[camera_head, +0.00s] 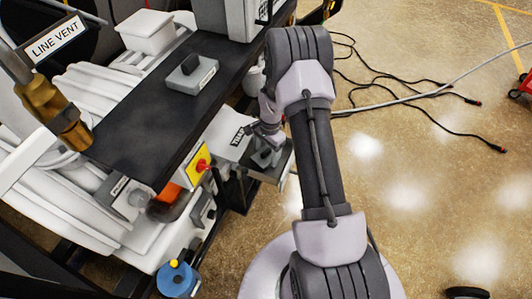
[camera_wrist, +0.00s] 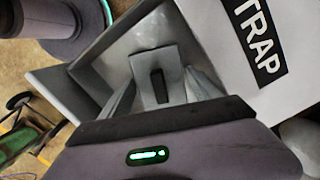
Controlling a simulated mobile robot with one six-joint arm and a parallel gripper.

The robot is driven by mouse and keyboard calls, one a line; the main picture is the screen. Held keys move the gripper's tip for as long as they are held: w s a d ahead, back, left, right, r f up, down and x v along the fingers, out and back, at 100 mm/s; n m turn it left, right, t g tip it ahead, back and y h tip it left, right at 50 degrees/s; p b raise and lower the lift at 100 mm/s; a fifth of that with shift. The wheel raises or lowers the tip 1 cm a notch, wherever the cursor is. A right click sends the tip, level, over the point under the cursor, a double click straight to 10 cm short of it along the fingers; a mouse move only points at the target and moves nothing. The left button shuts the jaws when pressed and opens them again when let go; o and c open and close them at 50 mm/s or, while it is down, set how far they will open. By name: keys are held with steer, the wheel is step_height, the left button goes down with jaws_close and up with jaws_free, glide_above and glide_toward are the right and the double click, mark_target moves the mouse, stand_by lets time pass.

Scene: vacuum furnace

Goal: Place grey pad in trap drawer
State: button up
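The trap drawer (camera_wrist: 92,58) is pulled out, a grey open box beside the white face marked TRAP. In the head view the drawer (camera_head: 283,167) lies beyond the bench edge. A grey pad (camera_wrist: 174,82) with a dark upright grip is within the drawer's outline. In the head view it is small and partly hidden by my arm. My gripper (camera_wrist: 158,88) reaches over the drawer with its fingers apart, one on each side of the pad's dark grip. Gaps show between the fingers and the grip. Contact between pad and drawer floor cannot be told.
A similar grey block with a dark grip (camera_head: 192,75) sits on the black bench top (camera_head: 145,130). A yellow panel with a red knob (camera_head: 200,165) is left of the drawer. Cables (camera_head: 400,95) lie on the open floor at the right.

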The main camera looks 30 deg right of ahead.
mark_target(269, 149)
step_height(269, 149, up, 12)
steer(key=d+p, duration=0.1)
steer(key=p, duration=0.4)
steer(key=shift+w+d+r, duration=0.15)
steer(key=shift+w+d, duration=0.05)
